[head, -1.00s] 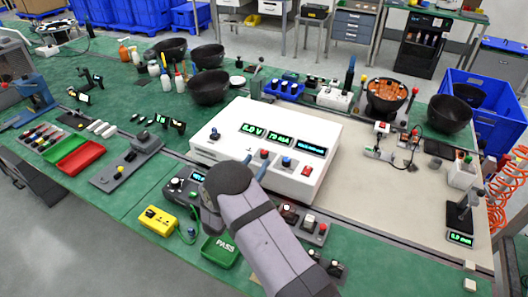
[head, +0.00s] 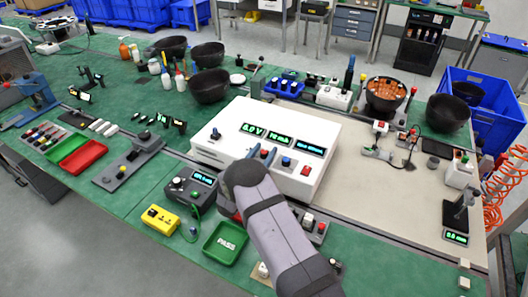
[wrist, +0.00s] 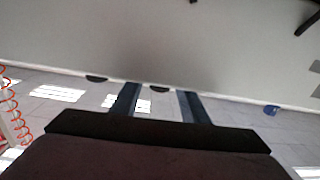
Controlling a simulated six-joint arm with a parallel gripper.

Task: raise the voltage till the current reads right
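The white power supply box (head: 225,150) stands mid-bench with green-lit displays on top. The voltage display (head: 252,130) reads 6.0 V. The current display (head: 280,138) shows a value in mA, digits too small to be sure of. A third display (head: 310,148) is unreadable. A dark knob (head: 215,134) sits at the left, a blue-topped knob (head: 286,161) and a red button (head: 306,170) at the right. My gripper (head: 261,156) is at the box's front edge, left of the blue-topped knob; contact is unclear. In the wrist view, its fingers (wrist: 157,102) are apart with nothing visibly held between them.
A dark meter (head: 192,187), a yellow box (head: 160,218) and a green PASS tray (head: 225,243) lie in front of the supply. Black bowls (head: 208,87) stand behind it. The beige mat (head: 390,205) at right has free room.

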